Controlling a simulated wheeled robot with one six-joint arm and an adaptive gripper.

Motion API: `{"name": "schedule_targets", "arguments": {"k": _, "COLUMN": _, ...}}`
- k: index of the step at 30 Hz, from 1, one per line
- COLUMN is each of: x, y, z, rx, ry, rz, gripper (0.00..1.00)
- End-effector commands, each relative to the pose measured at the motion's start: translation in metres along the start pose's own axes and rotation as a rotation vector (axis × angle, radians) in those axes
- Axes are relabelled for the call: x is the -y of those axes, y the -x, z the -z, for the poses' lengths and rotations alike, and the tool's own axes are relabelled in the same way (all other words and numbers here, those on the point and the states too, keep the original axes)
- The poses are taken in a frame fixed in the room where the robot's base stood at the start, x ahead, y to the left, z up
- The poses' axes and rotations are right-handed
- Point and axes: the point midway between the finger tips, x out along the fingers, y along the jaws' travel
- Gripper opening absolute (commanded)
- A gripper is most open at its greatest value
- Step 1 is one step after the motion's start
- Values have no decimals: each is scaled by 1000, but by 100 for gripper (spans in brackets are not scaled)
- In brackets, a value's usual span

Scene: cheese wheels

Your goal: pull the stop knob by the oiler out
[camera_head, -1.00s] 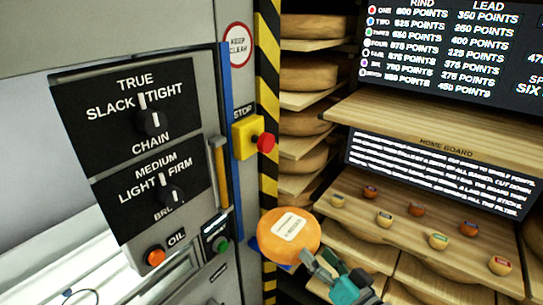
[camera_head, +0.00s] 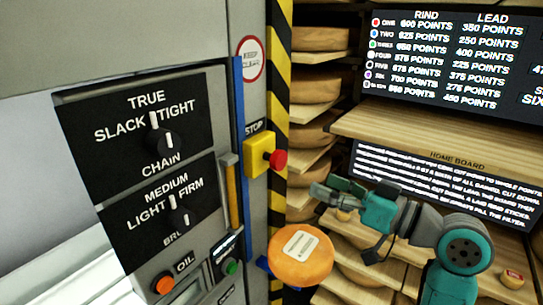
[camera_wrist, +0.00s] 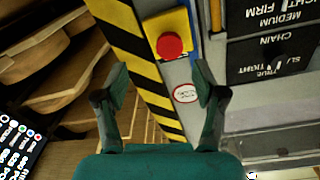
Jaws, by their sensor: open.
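The red stop knob (camera_head: 278,159) sticks out from a yellow box (camera_head: 258,155) marked STOP, on the grey post beside the striped edge. In the wrist view the knob (camera_wrist: 169,45) faces me upside down, just beyond and between my fingertips. My gripper (camera_head: 325,191) is open and empty, to the right of the knob and a little below it, apart from it. In the wrist view its two green fingers (camera_wrist: 160,75) stand wide apart. The orange button (camera_head: 163,284) under the OIL label is at the lower left.
An orange cheese wheel (camera_head: 300,257) with a label sits below the stop box. Black dial panels (camera_head: 130,120) and a yellow-orange handle (camera_head: 231,190) are left of it. Wooden shelves with cheese wheels (camera_head: 318,84) stand behind my gripper. Open air lies between gripper and knob.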

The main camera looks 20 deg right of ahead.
Motion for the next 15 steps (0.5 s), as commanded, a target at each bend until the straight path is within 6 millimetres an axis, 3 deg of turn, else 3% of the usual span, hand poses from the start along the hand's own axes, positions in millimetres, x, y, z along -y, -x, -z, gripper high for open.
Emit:
{"name": "schedule_targets", "arguments": {"k": 3, "x": 5, "y": 5, "z": 18, "rx": 23, "ry": 50, "rz": 27, "gripper": 70}}
{"name": "schedule_targets", "arguments": {"k": 8, "x": 9, "y": 7, "z": 25, "rx": 41, "ry": 76, "rz": 43, "gripper": 70}}
{"name": "schedule_targets", "arguments": {"k": 15, "x": 12, "y": -15, "z": 24, "rx": 42, "ry": 77, "rz": 49, "gripper": 70}}
